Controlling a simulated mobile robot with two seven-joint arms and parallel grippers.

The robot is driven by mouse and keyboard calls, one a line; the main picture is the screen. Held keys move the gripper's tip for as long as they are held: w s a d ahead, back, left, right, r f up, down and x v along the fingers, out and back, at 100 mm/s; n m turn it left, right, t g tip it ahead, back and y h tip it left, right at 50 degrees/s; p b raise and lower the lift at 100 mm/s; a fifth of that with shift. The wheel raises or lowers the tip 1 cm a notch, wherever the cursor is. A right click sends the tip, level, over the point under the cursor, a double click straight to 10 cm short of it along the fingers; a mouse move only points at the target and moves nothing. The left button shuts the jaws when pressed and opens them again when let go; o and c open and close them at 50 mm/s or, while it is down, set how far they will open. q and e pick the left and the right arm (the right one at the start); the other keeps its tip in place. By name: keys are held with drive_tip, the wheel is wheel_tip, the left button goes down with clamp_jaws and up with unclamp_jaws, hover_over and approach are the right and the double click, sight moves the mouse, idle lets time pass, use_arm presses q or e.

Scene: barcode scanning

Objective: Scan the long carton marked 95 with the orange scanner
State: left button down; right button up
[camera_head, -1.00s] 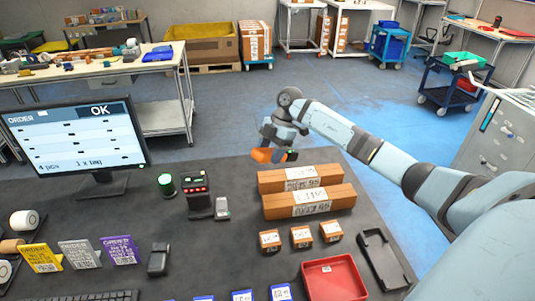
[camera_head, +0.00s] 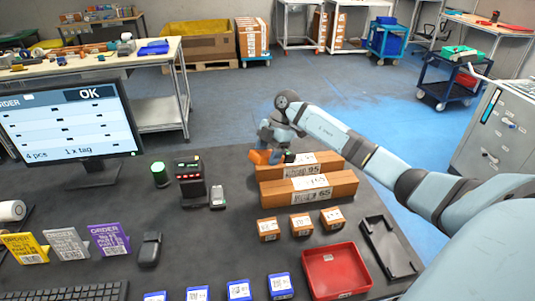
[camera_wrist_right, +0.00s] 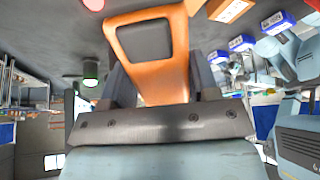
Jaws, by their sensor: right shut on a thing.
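The long carton marked 95 (camera_head: 300,170) lies on the dark table, behind a similar long carton marked 65 (camera_head: 312,190). My right gripper (camera_head: 272,147) is shut on the orange scanner (camera_head: 261,157), at the far left end of the 95 carton. The scanner overlaps that carton's back edge in the head view; I cannot tell whether they touch. The right wrist view shows the orange scanner body (camera_wrist_right: 160,75) between the two fingers. The scanner's front is hidden there. My left gripper is not in view.
A monitor (camera_head: 72,122) reading OK stands at the left. A green-lit cylinder (camera_head: 160,174) and a dark device (camera_head: 190,180) stand left of the cartons. Small cartons (camera_head: 302,224), a red tray (camera_head: 336,272) and a black tray (camera_head: 388,250) are in front.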

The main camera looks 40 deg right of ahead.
sight(267, 153)
drive_tip(key=shift+r, duration=0.15)
wheel_tip(267, 153, up, 12)
drive_tip(key=p, duration=1)
drive_tip(key=shift+p, duration=0.35)
